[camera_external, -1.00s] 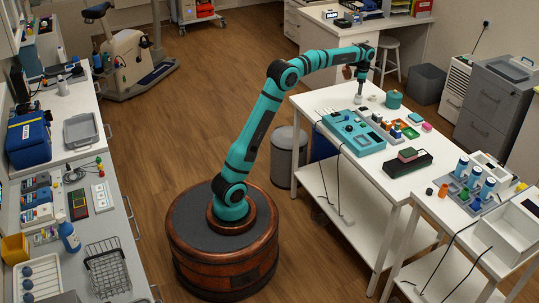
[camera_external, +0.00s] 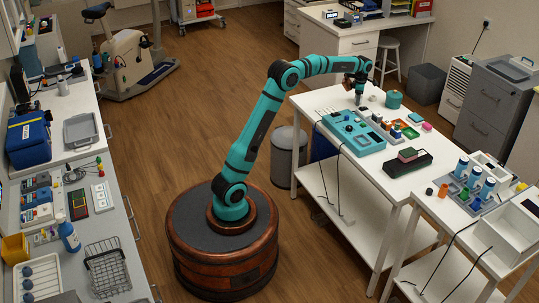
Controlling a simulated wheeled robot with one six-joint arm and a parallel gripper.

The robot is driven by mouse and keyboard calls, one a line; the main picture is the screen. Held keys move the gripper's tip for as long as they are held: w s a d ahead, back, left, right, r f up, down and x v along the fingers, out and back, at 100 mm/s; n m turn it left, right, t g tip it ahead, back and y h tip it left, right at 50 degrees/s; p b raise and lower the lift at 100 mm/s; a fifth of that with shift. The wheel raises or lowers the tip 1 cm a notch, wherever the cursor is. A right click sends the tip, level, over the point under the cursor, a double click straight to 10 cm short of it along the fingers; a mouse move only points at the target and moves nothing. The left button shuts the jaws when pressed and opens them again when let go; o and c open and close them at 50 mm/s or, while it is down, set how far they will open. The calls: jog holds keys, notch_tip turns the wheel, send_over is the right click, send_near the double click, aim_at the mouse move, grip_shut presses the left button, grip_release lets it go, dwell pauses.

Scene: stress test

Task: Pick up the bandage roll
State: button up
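My gripper (camera_external: 358,99) points down just above the far left part of the white table, near the back edge of the teal tray. It is small and dark in this view, so its finger opening cannot be made out. I cannot pick out the bandage roll with certainty. A small whitish item (camera_external: 373,98) lies on the table just right of the gripper, and it is too small to identify. Anything between or directly behind the fingers is hidden.
The teal tray (camera_external: 343,124) with small items lies just in front of the gripper. A teal round container (camera_external: 394,99) stands to its right. Bare white tabletop (camera_external: 318,99) shows left of the gripper.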

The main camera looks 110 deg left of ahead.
jog(key=c, duration=0.9)
jog(key=shift+r, duration=0.1)
